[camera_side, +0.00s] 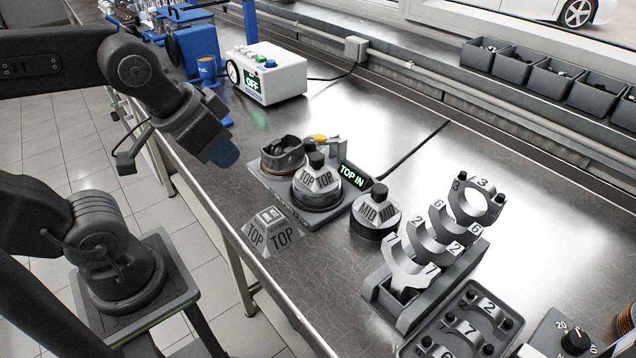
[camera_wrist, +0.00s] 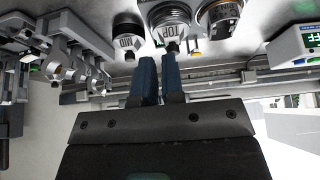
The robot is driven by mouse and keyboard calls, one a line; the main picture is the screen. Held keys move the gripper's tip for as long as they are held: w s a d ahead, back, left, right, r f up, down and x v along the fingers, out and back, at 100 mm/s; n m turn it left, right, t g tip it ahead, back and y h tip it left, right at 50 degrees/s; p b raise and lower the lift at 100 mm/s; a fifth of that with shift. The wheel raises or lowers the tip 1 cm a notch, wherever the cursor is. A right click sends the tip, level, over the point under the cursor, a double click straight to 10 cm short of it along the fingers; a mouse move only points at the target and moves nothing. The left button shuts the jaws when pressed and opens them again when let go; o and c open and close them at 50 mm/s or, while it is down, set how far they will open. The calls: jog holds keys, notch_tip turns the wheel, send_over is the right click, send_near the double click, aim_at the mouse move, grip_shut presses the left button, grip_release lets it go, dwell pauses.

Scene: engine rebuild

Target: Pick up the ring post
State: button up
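No part is labelled as a ring post. Two post-like parts with dark knobs stand on the bench. One marked TOP (camera_side: 316,180) stands on a grey fixture plate (camera_side: 325,215); it also shows at the top of the wrist view (camera_wrist: 170,28). One marked MID (camera_side: 376,210) stands on the bench to its right, also in the wrist view (camera_wrist: 127,32). A grey block marked TOP (camera_side: 270,236) sits at the near bench edge. My gripper (camera_side: 224,154) is above and left of these parts, touching none. In the wrist view its blue fingers (camera_wrist: 160,62) have a narrow empty gap.
A rack of numbered bearing caps (camera_side: 420,275) and a numbered tray (camera_side: 462,325) stand on the right. A white control box (camera_side: 268,75) stands behind.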

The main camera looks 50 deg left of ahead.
jog(key=o, duration=1.1)
jog(key=r+n+g+y, duration=0.15)
jog(key=n+g, duration=0.45)
jog(key=n, duration=1.2)
send_over(317, 156)
jog(key=d, duration=0.2)
jog(key=f, duration=0.5)
jog(key=a+f, duration=0.1)
jog(key=f, duration=0.1)
jog(key=shift+f, duration=0.3)
jog(key=shift+a+f, duration=0.2)
jog(key=shift+f, duration=0.7)
jog(key=shift+a+f, duration=0.2)
jog(key=shift+f, duration=0.65)
jog(key=shift+a+f, duration=0.2)
jog(key=shift+f, duration=0.7)
